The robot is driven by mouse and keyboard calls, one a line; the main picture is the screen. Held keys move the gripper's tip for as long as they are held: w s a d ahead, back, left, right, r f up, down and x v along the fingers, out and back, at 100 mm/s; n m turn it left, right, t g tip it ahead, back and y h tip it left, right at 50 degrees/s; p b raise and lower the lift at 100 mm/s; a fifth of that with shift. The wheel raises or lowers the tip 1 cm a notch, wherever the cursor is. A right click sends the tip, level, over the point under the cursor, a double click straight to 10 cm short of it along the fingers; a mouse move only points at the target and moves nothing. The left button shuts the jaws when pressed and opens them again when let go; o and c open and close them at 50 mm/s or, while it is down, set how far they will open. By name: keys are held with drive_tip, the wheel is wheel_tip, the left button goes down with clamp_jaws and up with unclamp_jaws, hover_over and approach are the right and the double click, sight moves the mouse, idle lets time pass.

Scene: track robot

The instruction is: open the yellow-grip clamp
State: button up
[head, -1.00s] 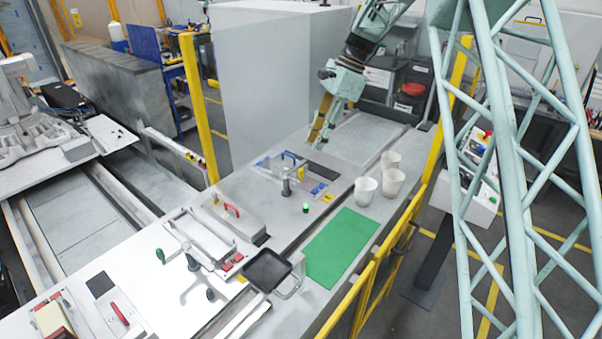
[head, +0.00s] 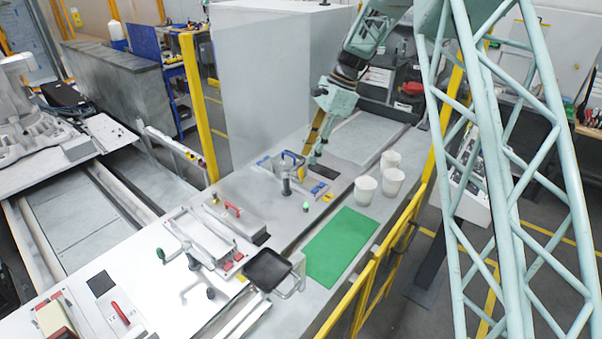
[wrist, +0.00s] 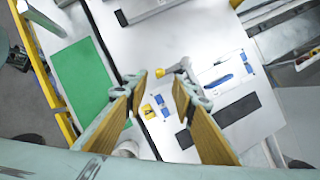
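The yellow-grip clamp (head: 287,177) stands on the grey bench plate, a small grey post with an arm. In the wrist view the clamp (wrist: 183,67) is just beyond my fingertips, with its yellow tip (wrist: 160,72) in the gap between them. My gripper (head: 312,157) is behind and right of the clamp in the head view, pointing down. In the wrist view my gripper (wrist: 161,82) has its two tan fingers spread apart with nothing between them. Whether a finger touches the clamp cannot be told.
Blue and yellow pieces (wrist: 148,112) lie by a dark slot (wrist: 237,108). White cups (head: 365,190) and a green mat (head: 340,243) are to the right. A yellow rail (head: 375,290) borders the bench.

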sight(301, 180)
drive_tip(key=shift+p+x, duration=0.35)
drive_tip(key=shift+x, duration=3.9)
drive_tip(key=shift+c, duration=0.3)
clamp_jaws()
